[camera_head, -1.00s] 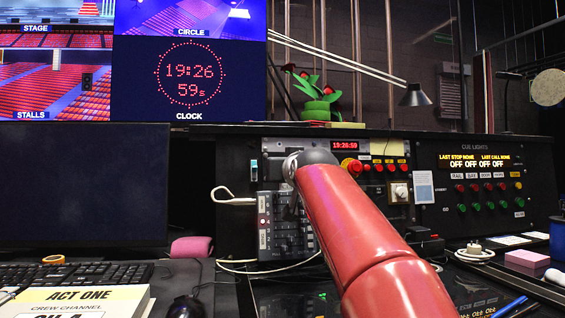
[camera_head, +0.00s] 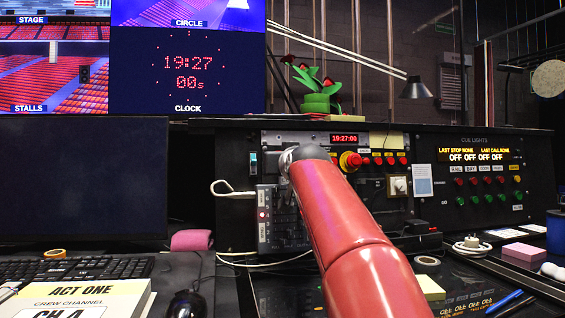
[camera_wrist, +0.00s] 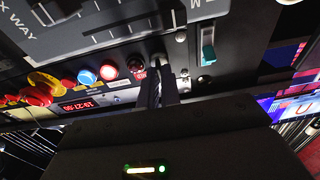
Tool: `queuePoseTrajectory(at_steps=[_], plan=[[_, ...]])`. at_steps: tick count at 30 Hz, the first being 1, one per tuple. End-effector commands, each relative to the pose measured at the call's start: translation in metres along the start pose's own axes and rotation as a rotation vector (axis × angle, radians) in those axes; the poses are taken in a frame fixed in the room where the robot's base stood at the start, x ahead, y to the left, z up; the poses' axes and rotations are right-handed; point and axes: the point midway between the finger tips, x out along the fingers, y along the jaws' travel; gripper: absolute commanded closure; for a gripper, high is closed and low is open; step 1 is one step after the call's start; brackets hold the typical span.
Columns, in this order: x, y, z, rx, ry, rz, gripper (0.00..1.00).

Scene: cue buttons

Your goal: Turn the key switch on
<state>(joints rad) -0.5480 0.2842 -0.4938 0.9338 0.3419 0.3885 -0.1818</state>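In the wrist view, my gripper (camera_wrist: 160,72) has its two dark fingers close together against the console panel. A small silvery fitting (camera_wrist: 159,59) shows at the fingertips; it looks like the key switch, but the fingers cover most of it. I cannot tell whether they grip it or stand around it. In the head view my red arm reaches to the console's left part and hides the gripper and the key switch.
A grey intercom unit (camera_head: 278,225) sits just below the arm's end. A yellow-and-red mushroom button (camera_head: 351,161) is to its right.

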Motion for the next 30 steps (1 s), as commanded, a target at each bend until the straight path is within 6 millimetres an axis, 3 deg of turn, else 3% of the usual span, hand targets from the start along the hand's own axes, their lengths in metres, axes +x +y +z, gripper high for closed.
queuePoseTrajectory(at_steps=[11, 30], plan=[[-0.0003, -0.0011, -0.0014, 0.122, 0.001, 0.017, 1.0], [0.0, -0.0016, -0.001, 0.694, 0.002, 0.103, 1.0]])
